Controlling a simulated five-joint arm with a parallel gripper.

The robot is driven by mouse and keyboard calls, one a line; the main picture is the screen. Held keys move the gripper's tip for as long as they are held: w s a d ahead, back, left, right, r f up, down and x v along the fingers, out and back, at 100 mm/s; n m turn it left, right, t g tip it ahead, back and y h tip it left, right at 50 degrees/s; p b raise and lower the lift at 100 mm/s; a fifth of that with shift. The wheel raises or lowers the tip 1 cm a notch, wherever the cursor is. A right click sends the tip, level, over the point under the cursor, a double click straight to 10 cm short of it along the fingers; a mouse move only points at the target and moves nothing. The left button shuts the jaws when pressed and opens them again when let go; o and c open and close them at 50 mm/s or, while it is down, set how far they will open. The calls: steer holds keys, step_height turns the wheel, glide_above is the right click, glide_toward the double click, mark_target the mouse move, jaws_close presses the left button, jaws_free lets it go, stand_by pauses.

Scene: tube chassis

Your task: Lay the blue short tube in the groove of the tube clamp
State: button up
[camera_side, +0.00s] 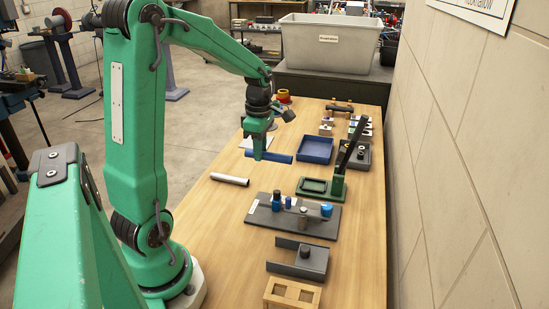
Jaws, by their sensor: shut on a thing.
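My gripper (261,150) hangs from my green arm over the far left part of the wooden table. It is shut on the blue short tube (282,159), which lies roughly level and sticks out mostly to the right of the jaws. The tube appears to be above the table, but its exact height is hard to tell. I cannot tell for certain which fixture is the tube clamp. A dark green fixture with a raised black lever (341,172) stands to the right of and nearer than the tube. A groove cannot be made out on it.
A blue tray (316,150) stands just right of the tube. A silver tube (230,179) lies nearer on the left. A grey plate with blue parts (263,218) and a dark channel-shaped fixture (284,268) stand nearer. A wall bounds the table's right.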

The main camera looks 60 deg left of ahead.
steer(key=w+d, duration=0.6)
steer(key=d, duration=0.5)
steer(key=shift+w+a+f, duration=0.1)
steer(key=shift+w+f, duration=0.05)
steer(key=shift+f, duration=2.4)
steer(key=shift+f, duration=0.2)
steer(key=shift+f, duration=3.1)
steer(key=shift+f, duration=0.1)
